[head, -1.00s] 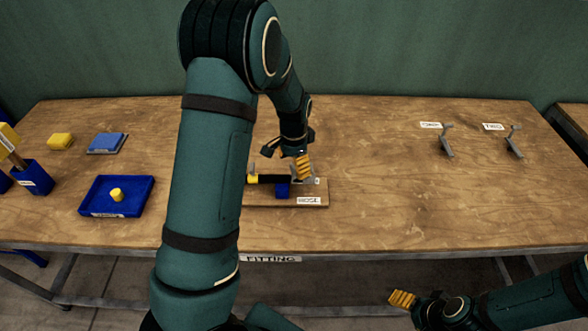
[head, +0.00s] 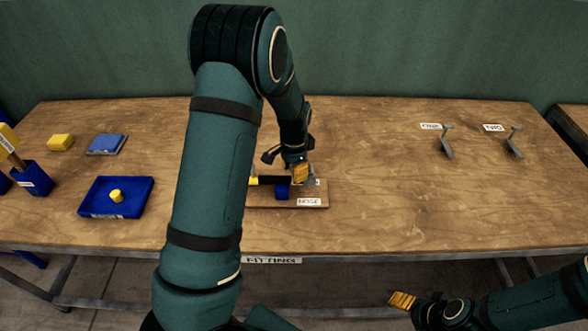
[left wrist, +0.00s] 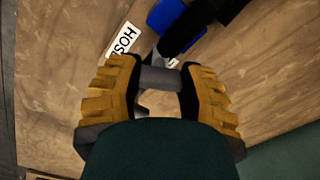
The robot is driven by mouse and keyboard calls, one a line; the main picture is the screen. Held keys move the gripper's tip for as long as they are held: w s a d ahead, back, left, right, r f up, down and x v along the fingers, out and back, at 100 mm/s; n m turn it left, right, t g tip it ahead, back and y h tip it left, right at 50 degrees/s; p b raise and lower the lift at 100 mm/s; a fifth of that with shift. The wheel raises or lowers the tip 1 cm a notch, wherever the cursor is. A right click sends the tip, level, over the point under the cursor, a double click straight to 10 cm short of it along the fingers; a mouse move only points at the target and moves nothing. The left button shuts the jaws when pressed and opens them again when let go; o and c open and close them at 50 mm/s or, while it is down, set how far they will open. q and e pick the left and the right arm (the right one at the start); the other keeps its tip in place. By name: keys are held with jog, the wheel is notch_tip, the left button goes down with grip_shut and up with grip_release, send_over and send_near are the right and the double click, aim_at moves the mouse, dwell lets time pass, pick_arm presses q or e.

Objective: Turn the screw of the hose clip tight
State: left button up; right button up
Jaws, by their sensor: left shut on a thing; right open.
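The black hose (head: 272,180) lies on a blue block (head: 282,191) on a wooden board with a HOSE label (head: 309,202). It also shows in the left wrist view (left wrist: 184,36). My left gripper (head: 301,174) is at the right end of the hose, pointing down. In the left wrist view its yellow pads (left wrist: 160,85) are shut on a grey piece (left wrist: 160,78) at the hose end, which looks like the clip's screw. The pads hide most of the clip. My right gripper (head: 403,300) is open and empty, off the table's front edge at the lower right.
Two grey hooked pieces (head: 446,142) (head: 515,142) stand at the right by labels.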

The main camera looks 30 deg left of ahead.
pick_arm(q)
jog(key=shift+m, duration=0.3)
jog(key=m+b, duration=0.1)
jog(key=m, duration=0.1)
jog(key=shift+m, duration=1.7)
jog(key=o, duration=1.2)
notch_tip(320, 180, up, 12)
jog(key=shift+r, duration=0.1)
